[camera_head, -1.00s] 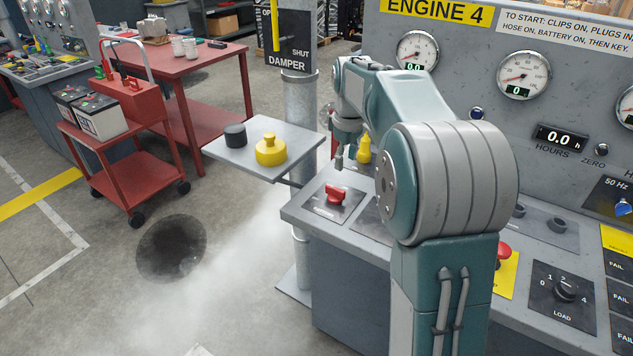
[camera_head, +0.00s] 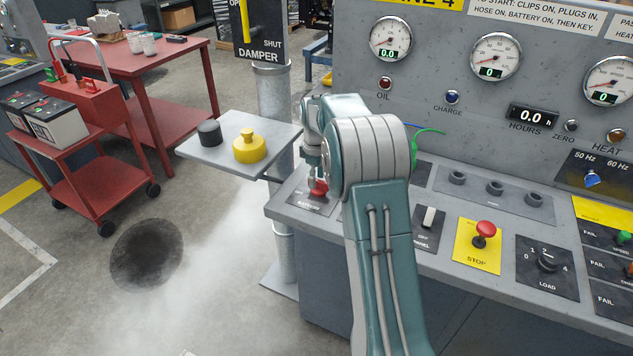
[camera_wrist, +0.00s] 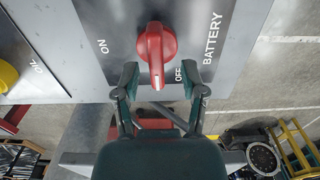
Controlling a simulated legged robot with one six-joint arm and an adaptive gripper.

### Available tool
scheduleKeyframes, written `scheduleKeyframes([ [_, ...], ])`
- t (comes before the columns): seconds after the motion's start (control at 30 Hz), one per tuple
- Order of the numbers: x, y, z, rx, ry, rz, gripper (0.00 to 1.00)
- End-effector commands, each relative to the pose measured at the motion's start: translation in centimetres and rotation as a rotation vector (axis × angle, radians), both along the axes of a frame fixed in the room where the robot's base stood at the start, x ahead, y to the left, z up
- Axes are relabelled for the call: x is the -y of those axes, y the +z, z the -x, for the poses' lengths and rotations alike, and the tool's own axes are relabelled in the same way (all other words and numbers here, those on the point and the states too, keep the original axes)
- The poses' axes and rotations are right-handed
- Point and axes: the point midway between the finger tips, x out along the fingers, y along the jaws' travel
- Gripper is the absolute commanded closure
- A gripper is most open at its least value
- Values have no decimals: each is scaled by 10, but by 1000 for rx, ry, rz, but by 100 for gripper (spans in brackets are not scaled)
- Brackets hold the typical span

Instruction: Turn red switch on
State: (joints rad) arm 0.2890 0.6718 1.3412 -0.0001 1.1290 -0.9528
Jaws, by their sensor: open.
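The red switch (camera_wrist: 157,45) is a round rotary knob with a raised bar handle, on a grey plate marked BATTERY. In the wrist view the bar's long end points down, nearer the OFF label than the ON label at left. My gripper (camera_wrist: 159,77) is open, with one finger on each side of the bar's lower end. I cannot tell whether either finger touches it. In the head view the red switch (camera_head: 319,188) sits at the console's left end, partly hidden by my gripper (camera_head: 315,180) just above it.
A yellow-and-black STOP panel with a red mushroom button (camera_head: 486,229) and a LOAD knob (camera_head: 547,261) lie further right on the console. A side shelf (camera_head: 205,155) holds a yellow cap (camera_head: 249,148) and a black one (camera_head: 209,133). A red battery cart (camera_head: 85,140) stands at left.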

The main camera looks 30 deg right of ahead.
Motion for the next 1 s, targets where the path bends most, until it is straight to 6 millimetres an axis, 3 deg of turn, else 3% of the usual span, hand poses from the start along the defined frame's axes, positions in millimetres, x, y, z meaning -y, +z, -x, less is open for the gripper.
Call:
scheduleKeyframes([
  [0.17, 1, -15, 0, 1, -1, -1, 46],
  [0.43, 1, -17, 0, 1, -1, 0, 46],
  [0.47, 1, -17, 0, 1, -1, 0, 50],
  [0.57, 1, -17, 0, 1, -1, 0, 95],
  [0.6, 1, -17, 0, 1, -1, 0, 100],
  [1.0, 0, -17, -1, 4, -25, 0, 100],
])
